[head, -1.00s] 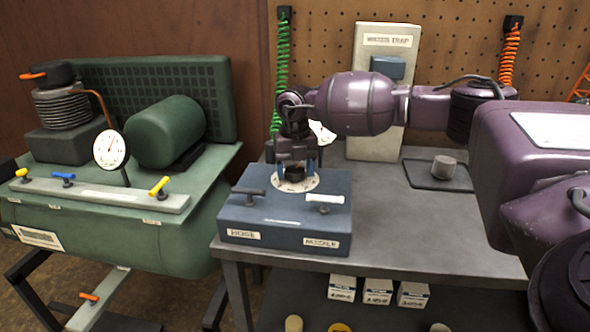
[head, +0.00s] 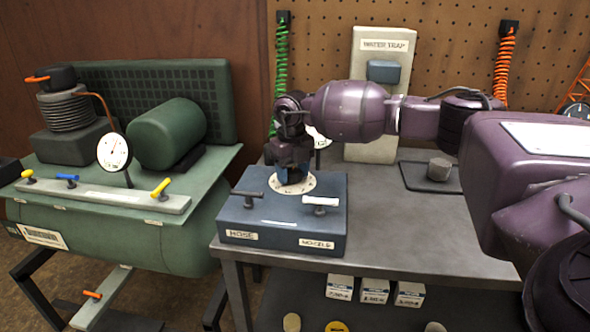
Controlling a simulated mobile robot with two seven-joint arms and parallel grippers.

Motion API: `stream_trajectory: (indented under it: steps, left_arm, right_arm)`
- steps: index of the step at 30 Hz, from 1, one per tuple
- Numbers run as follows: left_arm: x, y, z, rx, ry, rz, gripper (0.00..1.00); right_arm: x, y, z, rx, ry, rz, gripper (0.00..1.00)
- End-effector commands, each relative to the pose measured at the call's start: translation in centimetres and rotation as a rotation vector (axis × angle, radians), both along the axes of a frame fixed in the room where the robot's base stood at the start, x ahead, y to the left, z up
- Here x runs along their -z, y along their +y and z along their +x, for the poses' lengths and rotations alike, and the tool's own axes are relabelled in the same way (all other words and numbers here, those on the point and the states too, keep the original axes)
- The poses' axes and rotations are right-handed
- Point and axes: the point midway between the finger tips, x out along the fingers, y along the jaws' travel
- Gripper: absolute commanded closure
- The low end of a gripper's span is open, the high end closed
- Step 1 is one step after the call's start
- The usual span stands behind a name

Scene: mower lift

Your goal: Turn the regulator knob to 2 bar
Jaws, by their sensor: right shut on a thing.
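The regulator is a blue-grey box (head: 285,215) on the bench, with a white dial ring (head: 306,187) on its top. The knob at the ring's centre is mostly hidden by my right gripper (head: 291,178). That gripper points down over the ring and is shut on the knob. A gauge face (head: 318,138) behind the box is mostly covered by my arm, and its reading cannot be made out. A dark lever marked HOSE (head: 247,194) and a white lever marked NOZZLE (head: 321,202) sit at the front of the box. My left gripper is not in view.
A green compressor (head: 180,235) with a round gauge (head: 114,151) and several coloured levers stands at the left. A grey cylinder (head: 440,168) sits on a dark mat. The bench front right of the box is clear.

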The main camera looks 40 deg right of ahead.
Motion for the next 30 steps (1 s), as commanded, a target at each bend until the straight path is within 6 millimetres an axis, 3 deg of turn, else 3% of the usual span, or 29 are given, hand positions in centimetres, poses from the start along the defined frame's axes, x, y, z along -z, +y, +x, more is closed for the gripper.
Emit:
stream_trajectory:
  steps: [21,30]
  left_arm:
    - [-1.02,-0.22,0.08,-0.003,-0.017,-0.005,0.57]
    - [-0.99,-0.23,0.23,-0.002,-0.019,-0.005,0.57]
  right_arm:
    - [0.06,0.00,0.00,-0.674,0.001,0.000,0.71]
    - [0.11,-0.01,0.00,-0.888,0.002,0.000,0.71]
